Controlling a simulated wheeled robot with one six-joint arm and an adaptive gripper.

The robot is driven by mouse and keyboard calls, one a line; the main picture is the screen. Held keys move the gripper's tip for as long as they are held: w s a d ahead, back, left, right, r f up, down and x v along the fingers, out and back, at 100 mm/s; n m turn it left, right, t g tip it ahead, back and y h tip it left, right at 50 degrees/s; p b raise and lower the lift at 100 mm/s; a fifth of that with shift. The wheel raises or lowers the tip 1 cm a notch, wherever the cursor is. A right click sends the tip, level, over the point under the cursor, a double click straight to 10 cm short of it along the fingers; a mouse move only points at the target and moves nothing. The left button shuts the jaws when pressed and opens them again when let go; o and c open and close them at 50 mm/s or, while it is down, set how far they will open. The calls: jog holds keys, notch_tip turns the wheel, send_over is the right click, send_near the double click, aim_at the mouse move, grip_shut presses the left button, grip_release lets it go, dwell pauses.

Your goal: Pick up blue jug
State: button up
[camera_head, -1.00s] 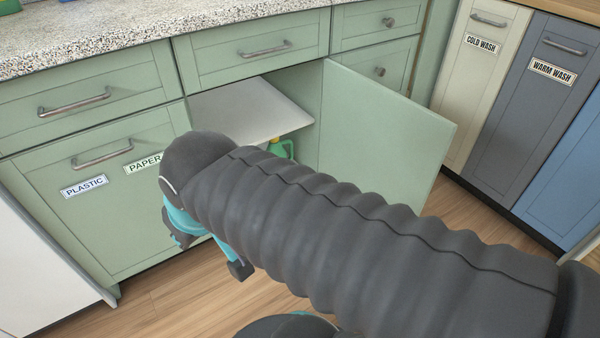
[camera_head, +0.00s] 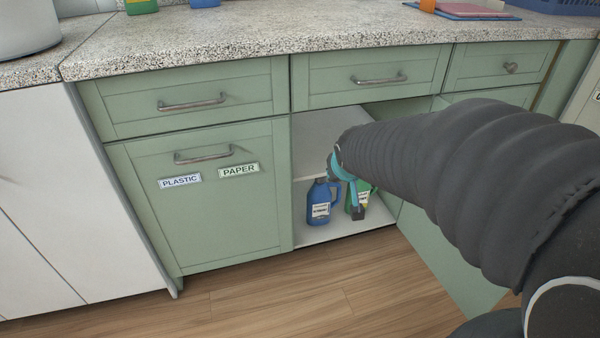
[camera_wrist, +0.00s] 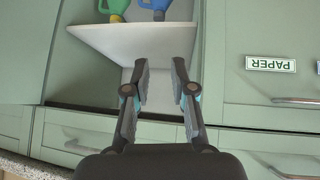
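The blue jug (camera_head: 321,203) stands upright on the floor of the open cabinet, below its inner shelf, with a white label on its front. In the wrist view, which is upside down, part of the blue jug (camera_wrist: 155,8) shows at the top edge. My gripper (camera_wrist: 161,62) is open and empty, its two fingers apart and pointing toward the cabinet. In the head view, my gripper (camera_head: 350,200) is partly hidden by my arm. It overlaps the picture area just right of the blue jug, with no contact visible.
A green jug (camera_head: 367,193) stands right of the blue jug, partly covered by my gripper. The white inner shelf (camera_wrist: 125,42) lies above the jugs. The cabinet door (camera_head: 440,255) stands open at right. A closed front labelled PLASTIC and PAPER (camera_head: 205,220) is at left.

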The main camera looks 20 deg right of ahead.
jog(key=w+d+f+t, duration=0.1)
jog(key=w+d+f, duration=0.45)
jog(key=w, duration=0.25)
jog(key=t+y+b, duration=0.1)
jog(key=t+b, duration=0.1)
jog(key=t, duration=0.2)
send_near(340, 192)
jog(key=x, duration=0.9)
jog(key=shift+w+f, duration=0.25)
jog(key=shift+w, duration=0.1)
jog(key=shift+c, duration=0.2)
grip_shut()
jog(key=shift+r, duration=0.15)
